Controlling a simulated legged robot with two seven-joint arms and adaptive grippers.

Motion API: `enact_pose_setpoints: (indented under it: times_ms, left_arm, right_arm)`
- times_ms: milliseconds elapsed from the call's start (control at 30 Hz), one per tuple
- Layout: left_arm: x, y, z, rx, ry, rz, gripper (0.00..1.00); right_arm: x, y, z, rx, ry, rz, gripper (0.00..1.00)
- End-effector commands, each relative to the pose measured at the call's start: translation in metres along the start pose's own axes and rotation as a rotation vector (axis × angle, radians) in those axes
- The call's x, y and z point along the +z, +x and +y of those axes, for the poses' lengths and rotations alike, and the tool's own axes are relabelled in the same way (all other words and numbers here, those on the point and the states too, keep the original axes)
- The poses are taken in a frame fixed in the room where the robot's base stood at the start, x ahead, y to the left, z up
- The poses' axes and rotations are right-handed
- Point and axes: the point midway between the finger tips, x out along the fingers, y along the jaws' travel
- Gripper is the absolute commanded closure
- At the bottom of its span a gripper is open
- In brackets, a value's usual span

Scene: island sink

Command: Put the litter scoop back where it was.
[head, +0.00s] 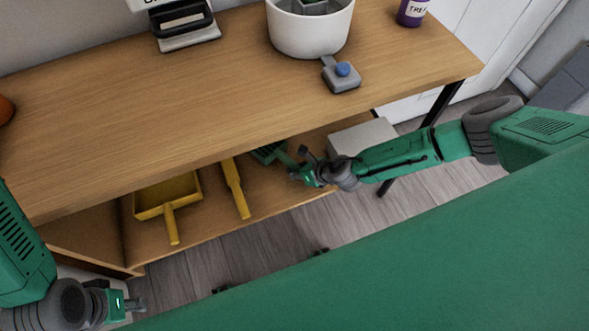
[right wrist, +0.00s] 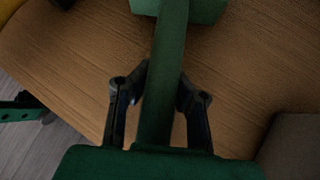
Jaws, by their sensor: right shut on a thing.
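The green litter scoop (head: 268,152) is at the lower shelf (head: 275,197), partly hidden under the tabletop edge. My right gripper (head: 300,165) reaches in from the right and is shut on its handle. In the right wrist view the green handle (right wrist: 165,85) runs between the two dark fingers (right wrist: 162,95), with the wider green head at the top edge. The wooden shelf shows below the scoop; I cannot tell whether they touch. My left gripper (head: 132,303) is at the lower left, away from the shelf; its fingers are too small to read.
A yellow dustpan (head: 168,192) and a yellow brush (head: 235,187) lie on the shelf left of the scoop. A pale box (head: 361,137) stands to its right. The tabletop (head: 200,105) overhangs the shelf and carries a white pot (head: 310,32) and a grey blue-topped object (head: 341,78).

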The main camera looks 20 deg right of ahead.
Motion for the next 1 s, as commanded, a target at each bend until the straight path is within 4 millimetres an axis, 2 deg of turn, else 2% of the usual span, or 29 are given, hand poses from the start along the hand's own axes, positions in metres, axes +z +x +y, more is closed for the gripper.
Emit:
enact_pose_setpoints:
  times_ms: [467,500,533,1000]
  left_arm:
    - [0.0004,0.0057,0.0002,0.000,0.000,0.000,0.69]
    - [0.0004,0.0057,0.0002,0.000,0.000,0.000,0.69]
    - [0.0004,0.0057,0.0002,0.000,0.000,0.000,0.69]
    - [0.0003,0.0039,0.0001,0.000,0.000,0.000,0.69]
  right_arm:
    - [-0.0089,0.0082,-0.0030,0.000,0.001,0.000,1.00]
    - [-0.0092,0.0082,-0.0030,0.000,0.001,0.000,0.78]
    - [-0.0093,0.0083,-0.0030,0.000,0.001,0.001,0.68]
    - [-0.0084,0.0056,-0.0037,-0.002,0.004,0.002,0.66]
